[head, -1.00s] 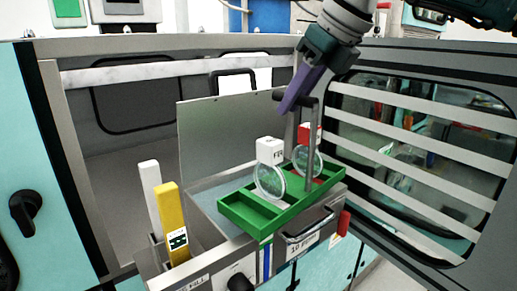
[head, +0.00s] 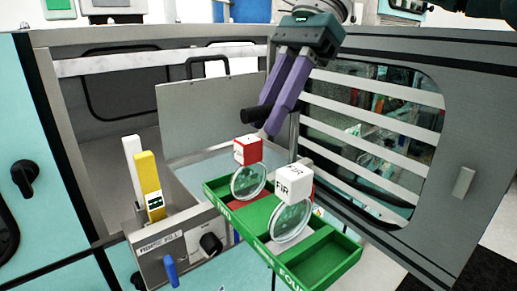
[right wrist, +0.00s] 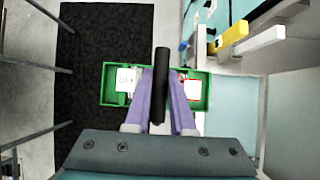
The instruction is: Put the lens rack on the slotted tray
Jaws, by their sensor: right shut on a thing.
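The lens rack (head: 335,266) is a long green tray with compartments. It carries two round lenses, one with a red-and-white cap (head: 247,150) and one with a white cap (head: 293,184) marked FIR. My right gripper (head: 264,122), with purple fingers, is shut on the rack's black bar handle (head: 257,115), above the rack. The right wrist view shows the handle (right wrist: 161,84) between the fingers and the green rack (right wrist: 108,84) below, partly hidden by them. I cannot pick out the slotted tray with certainty. My left gripper is not in view.
A yellow bar (head: 150,182) and a white bar (head: 132,158) stand upright left of the rack, by a grey panel (head: 160,249) with knobs. An upright grey plate (head: 205,112) stands behind. A slatted window door (head: 455,150) is at the right.

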